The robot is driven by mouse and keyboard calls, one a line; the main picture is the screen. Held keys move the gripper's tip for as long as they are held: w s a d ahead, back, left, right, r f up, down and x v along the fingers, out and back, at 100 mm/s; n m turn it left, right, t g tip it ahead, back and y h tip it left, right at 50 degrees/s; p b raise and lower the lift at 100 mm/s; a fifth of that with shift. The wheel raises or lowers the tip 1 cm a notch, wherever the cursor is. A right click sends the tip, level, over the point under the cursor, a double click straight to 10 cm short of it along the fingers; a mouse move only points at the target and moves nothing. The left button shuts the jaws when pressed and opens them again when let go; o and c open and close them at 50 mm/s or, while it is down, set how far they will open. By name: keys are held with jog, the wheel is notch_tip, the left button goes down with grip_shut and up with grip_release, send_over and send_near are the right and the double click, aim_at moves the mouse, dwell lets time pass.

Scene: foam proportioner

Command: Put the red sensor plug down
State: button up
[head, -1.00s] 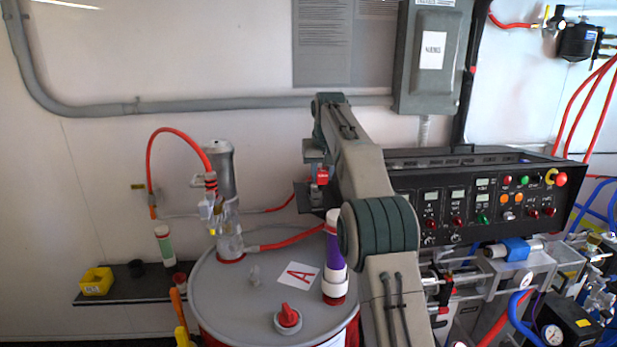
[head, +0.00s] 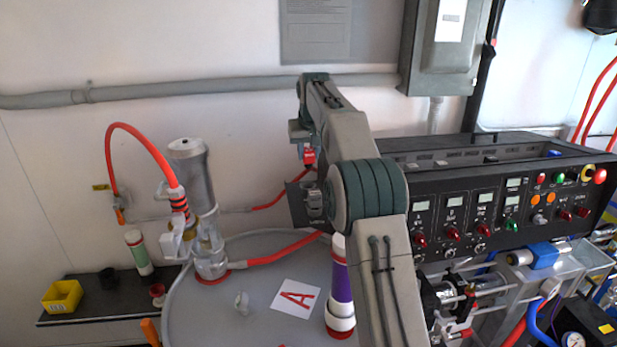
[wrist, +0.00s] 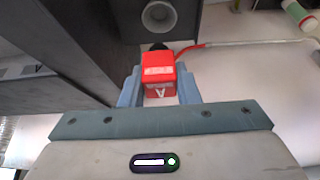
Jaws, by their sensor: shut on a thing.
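The red sensor plug (wrist: 158,72) is held between the two blue-grey fingers of my gripper (wrist: 158,88) in the wrist view. It has a pale label and a dark front end. In the head view the small red plug (head: 309,157) hangs below my gripper (head: 307,146), by the left end of the black control panel. A red cable (wrist: 240,42) runs off to the right in the wrist view. A round grey socket-like fitting (wrist: 159,15) on a dark housing is just beyond the plug. I cannot tell whether they touch.
The black control panel (head: 450,190) stands right, partly behind my arm. A grey drum lid (head: 255,265) carries a pump (head: 195,190), a red hose and a purple-banded tube (head: 340,290). A dark shelf (head: 120,300) at the left holds a yellow bin (head: 62,297).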

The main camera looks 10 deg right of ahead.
jog(key=shift+a+f, duration=0.25)
jog(key=shift+f, duration=0.85)
jog(key=shift+d+f, duration=0.1)
jog(key=shift+f, duration=2.2)
jog(key=o, duration=1)
jog(key=shift+c, duration=0.2)
jog(key=b+v, duration=0.2)
jog(key=v, duration=1)
